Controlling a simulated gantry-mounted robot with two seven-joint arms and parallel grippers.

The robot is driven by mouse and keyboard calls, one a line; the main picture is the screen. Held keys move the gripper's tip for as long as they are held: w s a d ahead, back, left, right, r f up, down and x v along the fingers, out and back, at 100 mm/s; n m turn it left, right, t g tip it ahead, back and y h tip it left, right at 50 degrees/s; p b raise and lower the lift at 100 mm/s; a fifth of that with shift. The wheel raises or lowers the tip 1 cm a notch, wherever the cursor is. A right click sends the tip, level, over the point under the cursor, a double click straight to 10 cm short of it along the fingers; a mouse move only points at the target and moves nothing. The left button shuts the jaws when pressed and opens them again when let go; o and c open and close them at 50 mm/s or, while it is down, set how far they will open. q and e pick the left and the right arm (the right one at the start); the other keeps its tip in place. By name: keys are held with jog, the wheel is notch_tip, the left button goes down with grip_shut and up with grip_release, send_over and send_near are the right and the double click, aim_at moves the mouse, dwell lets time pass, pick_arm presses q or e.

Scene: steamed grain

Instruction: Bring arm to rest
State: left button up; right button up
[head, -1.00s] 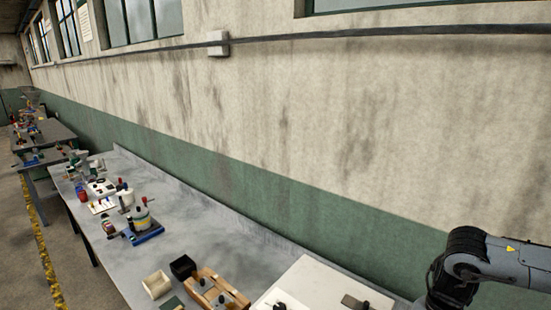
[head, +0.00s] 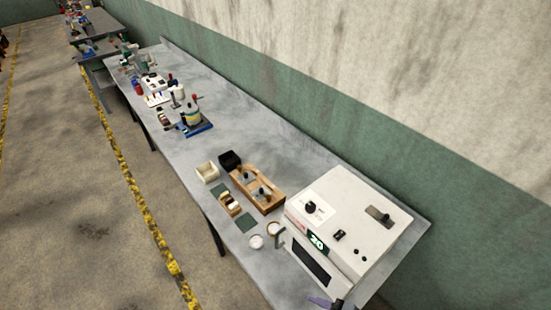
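Neither of my grippers can be made out in the head view. No arm link clearly shows either. A small dark and purple piece (head: 327,302) pokes in at the bottom edge, in front of the white machine; it is cut off and I cannot tell what it is.
A white machine (head: 375,235) with a display reading 20 stands on the grey bench (head: 240,120). Left of it are a wooden holder (head: 268,203), a black box (head: 229,158), a cream box (head: 207,172) and small round dishes (head: 256,242). A blue-based device (head: 195,129) stands farther back. The floor at left is clear.

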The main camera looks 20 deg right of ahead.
jog(key=s+d+m+g+h, duration=0.5)
jog(key=s+d+m+h, duration=0.1)
jog(key=m+h, duration=0.1)
jog(key=shift+s+d+r+m+p, duration=0.2)
jog(key=shift+s+r+m+p, duration=0.2)
jog(key=shift+m, duration=0.3)
dwell(0.5)
